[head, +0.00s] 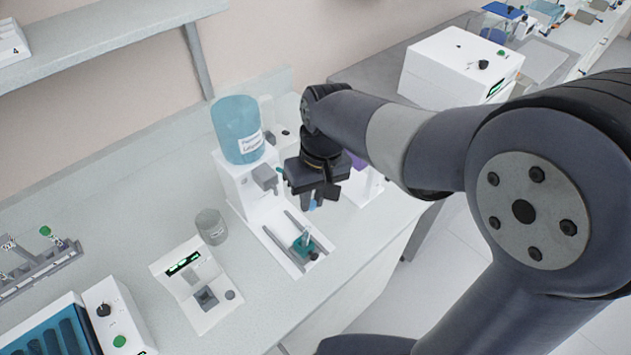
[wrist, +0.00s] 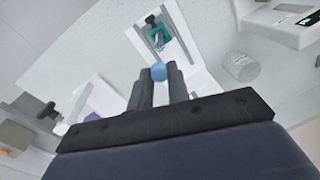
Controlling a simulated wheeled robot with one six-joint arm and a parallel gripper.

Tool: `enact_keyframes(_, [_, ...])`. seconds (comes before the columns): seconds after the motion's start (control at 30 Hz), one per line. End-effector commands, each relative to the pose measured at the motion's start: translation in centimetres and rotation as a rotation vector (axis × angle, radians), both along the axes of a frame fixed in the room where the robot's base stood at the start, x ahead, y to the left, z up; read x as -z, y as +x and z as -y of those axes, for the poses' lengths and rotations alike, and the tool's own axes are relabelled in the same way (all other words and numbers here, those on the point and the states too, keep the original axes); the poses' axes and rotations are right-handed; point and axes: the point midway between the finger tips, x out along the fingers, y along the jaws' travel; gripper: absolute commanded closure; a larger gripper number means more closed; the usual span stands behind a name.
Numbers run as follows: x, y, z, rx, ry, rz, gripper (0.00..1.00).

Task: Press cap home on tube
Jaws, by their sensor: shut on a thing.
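My gripper (head: 313,201) is shut on a small blue cap (wrist: 159,72), seen between the fingertips in the wrist view. The cap is partly hidden by the fingers in the head view. A clear tube (head: 307,237) stands in a teal holder (head: 303,249) on the white track (head: 275,238). In the head view the gripper and cap are above the tube, with a gap between. In the wrist view the teal holder (wrist: 160,36) lies beyond the fingertips; the tube is too small there to make out well.
A dispenser with a blue bottle (head: 238,128) stands at the back end of the track, close to my gripper. A grey beaker (head: 211,226) and a white device with a display (head: 197,283) stand to the left. A purple-topped item (head: 359,162) is behind my gripper.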

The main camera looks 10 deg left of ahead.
Motion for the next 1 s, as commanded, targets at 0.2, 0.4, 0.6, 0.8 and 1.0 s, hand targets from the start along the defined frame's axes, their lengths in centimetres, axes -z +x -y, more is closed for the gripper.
enact_keyframes(0.2, [1.4,0.0,-0.1,0.001,-0.001,-0.001,0.94])
enact_keyframes(0.4, [3.3,-0.1,-0.3,0.001,-0.002,-0.001,0.94])
enact_keyframes(0.6, [5.0,-0.2,-0.5,0.002,-0.002,-0.001,0.94])
enact_keyframes(0.8, [5.6,-0.2,-0.6,0.002,-0.001,0.0,0.94])
enact_keyframes(1.0, [5.5,-0.2,-0.6,0.002,-0.001,0.0,0.94])
